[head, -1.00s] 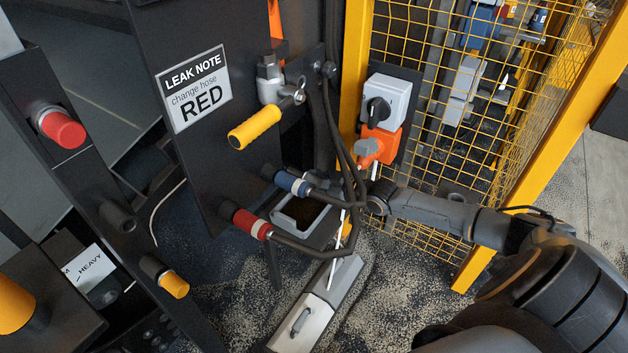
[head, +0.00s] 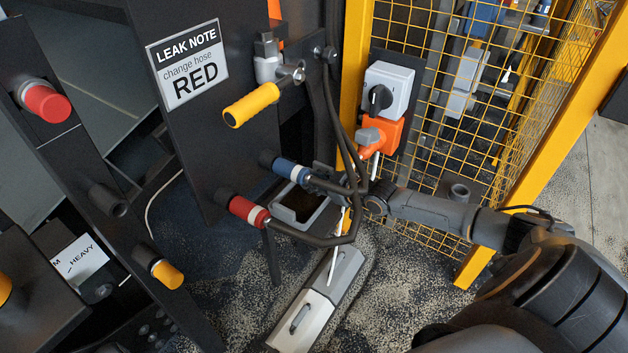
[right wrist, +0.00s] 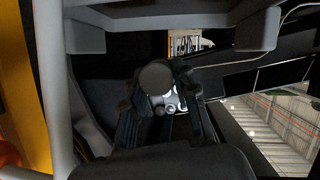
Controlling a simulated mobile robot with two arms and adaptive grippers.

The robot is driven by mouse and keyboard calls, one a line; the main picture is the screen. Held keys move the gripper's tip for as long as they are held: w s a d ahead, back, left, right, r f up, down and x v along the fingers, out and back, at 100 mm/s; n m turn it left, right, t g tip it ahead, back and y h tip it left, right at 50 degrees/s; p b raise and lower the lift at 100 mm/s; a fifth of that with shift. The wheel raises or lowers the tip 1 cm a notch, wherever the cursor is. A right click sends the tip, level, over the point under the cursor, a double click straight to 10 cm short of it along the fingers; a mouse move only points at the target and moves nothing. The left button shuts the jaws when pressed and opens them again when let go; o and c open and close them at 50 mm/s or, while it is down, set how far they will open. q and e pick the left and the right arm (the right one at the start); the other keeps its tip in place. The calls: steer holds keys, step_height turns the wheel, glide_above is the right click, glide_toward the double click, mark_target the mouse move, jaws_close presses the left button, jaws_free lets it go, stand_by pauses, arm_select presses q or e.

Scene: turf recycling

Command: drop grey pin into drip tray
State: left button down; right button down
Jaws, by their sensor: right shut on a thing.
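The drip tray (head: 291,225) is a grey, open box with a dark inside, below the blue and red hose fittings in the head view. My right arm comes in from the right, and my right gripper (head: 324,178) is at the tray's back right, partly hidden by the black hoses. In the right wrist view, the right gripper (right wrist: 160,100) is shut on the grey pin (right wrist: 155,78), whose dark round end shows between the fingers. The pin cannot be made out in the head view. My left gripper is not in view.
Black hoses run from the red fitting (head: 248,211) and blue fitting (head: 291,171) close by my right gripper. A yellow mesh fence (head: 440,150) stands behind my arm. A yellow-handled valve (head: 251,104) is above. A grey box with a handle (head: 302,316) lies on the gritty floor.

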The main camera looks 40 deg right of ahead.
mark_target(314, 206)
steer(key=shift+f+b, duration=0.4)
steer(key=shift+f, duration=0.15)
steer(key=shift+f+b, duration=0.45)
steer(key=shift+f, duration=0.1)
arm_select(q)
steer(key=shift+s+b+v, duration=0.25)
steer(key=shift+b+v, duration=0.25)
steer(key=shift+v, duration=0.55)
arm_select(e)
steer(key=shift+f, duration=0.6)
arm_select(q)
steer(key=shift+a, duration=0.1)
arm_select(e)
steer(key=c, duration=1)
jaws_free()
steer(key=shift+o, duration=0.2)
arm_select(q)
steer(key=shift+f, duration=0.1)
